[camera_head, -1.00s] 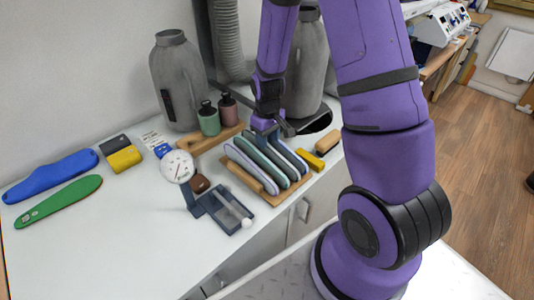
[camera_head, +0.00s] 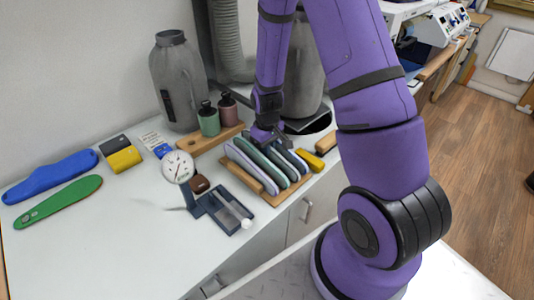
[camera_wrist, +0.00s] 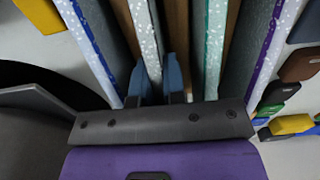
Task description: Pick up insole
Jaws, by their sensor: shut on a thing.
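Several insoles stand on edge, side by side, in a wooden rack (camera_head: 273,199) on the white table. My gripper (camera_head: 265,138) is down at the far end of the row in the head view. In the wrist view its two blue fingers (camera_wrist: 158,82) are shut on a white-speckled insole (camera_wrist: 146,38), which runs between them among its neighbours. A blue-edged insole (camera_wrist: 84,38) is to the left. A teal-edged insole (camera_wrist: 214,45) and a purple-edged insole (camera_wrist: 274,45) are to the right. The held insole's lower edge is hidden.
Green and pink bottles (camera_head: 208,120) and a large grey canister (camera_head: 178,80) are behind. A yellow block (camera_head: 310,161) lies to the right. The table's front left is clear.

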